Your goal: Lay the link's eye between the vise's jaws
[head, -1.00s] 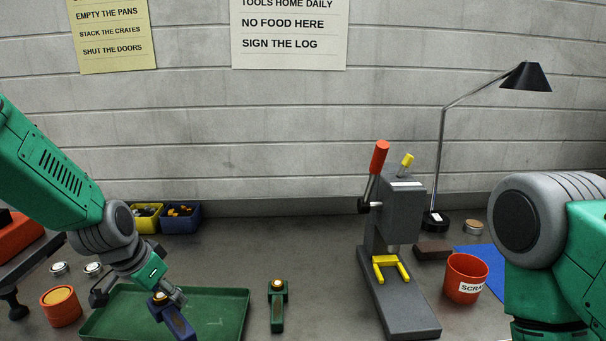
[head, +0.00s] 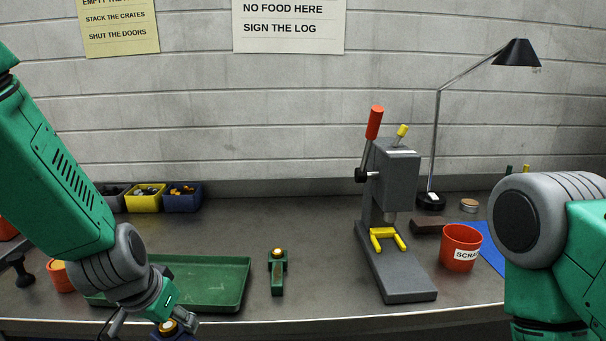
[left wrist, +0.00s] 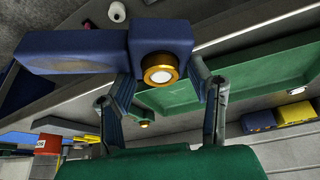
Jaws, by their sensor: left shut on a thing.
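My left gripper (head: 172,322) is shut on a blue link (left wrist: 75,52) at the bottom edge of the head view, in front of the bench's edge. In the left wrist view the fingers (left wrist: 166,84) grip the link's square end, which bears a brass ring with a pale centre (left wrist: 160,70). Its bar reaches out to the left there. In the head view most of the link is cut off. I cannot make out a vise with certainty; a dark knobbed part (head: 20,270) shows at the left edge. My right arm (head: 545,240) shows, but its gripper is out of view.
A green tray (head: 222,303) and a green link (head: 277,275) lie on the bench. A grey press (head: 395,180) with a red handle and yellow fork (head: 388,240) stands right of them. A red scrap cup (head: 461,246), lamp (head: 437,130) and small bins (head: 143,201) stand around.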

